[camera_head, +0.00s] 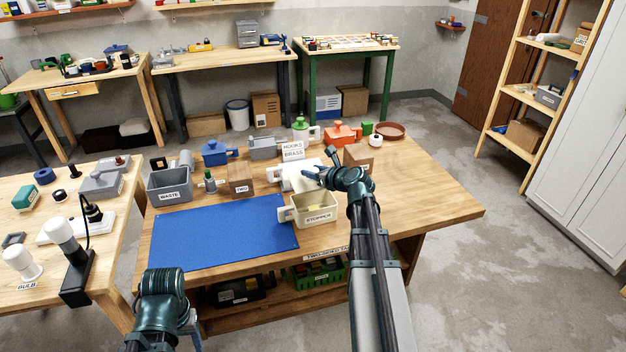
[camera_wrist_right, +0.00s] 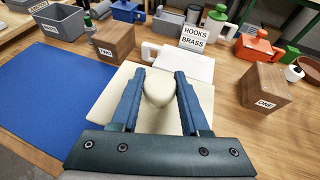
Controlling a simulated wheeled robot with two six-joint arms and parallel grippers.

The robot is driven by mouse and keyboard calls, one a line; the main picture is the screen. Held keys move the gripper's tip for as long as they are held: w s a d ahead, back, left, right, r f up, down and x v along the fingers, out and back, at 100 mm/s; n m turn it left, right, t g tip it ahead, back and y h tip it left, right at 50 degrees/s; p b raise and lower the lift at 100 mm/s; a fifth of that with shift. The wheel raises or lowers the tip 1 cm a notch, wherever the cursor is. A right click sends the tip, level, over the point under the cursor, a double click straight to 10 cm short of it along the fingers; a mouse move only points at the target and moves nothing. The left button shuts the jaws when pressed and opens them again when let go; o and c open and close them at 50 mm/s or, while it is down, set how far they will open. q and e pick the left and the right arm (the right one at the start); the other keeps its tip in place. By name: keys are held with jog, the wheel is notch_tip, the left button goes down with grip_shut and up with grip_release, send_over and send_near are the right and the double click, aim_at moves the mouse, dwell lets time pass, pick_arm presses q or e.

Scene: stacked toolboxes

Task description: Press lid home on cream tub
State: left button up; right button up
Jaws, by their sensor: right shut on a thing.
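The cream tub (camera_head: 316,214), labelled "STOPPERS", stands on the wooden table at the right edge of the blue mat. Its top is open and its handle points left. My right gripper (camera_wrist_right: 159,84) is shut on the round knob of a cream lid (camera_wrist_right: 109,109). In the head view, the right gripper (camera_head: 318,172) is above and behind the cream tub, and the lid is partly hidden and hard to separate from a white tub. The wrist view does not show the cream tub. Only part of my left arm shows at the lower left; its gripper is not visible.
A white handled tub (camera_wrist_right: 183,65) and a "HOOKS BRASS" sign (camera_wrist_right: 207,31) stand behind the lid. Wooden blocks marked "TWO" (camera_wrist_right: 112,42) and "ONE" (camera_wrist_right: 263,88) flank it. A grey waste bin (camera_head: 170,186) stands left. The blue mat (camera_head: 222,233) is clear.

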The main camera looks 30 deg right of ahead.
dwell(0.4)
notch_tip(320, 180, down, 6)
jog(key=b, duration=0.5)
jog(key=shift+r+b, duration=0.1)
jog(key=shift+b, duration=0.25)
jog(key=shift+f+b, duration=1.15)
jog(key=shift+b, duration=0.05)
dwell(2.0)
jog(key=o, duration=1.2)
jog(key=p+v, duration=0.5)
jog(key=v, duration=0.9)
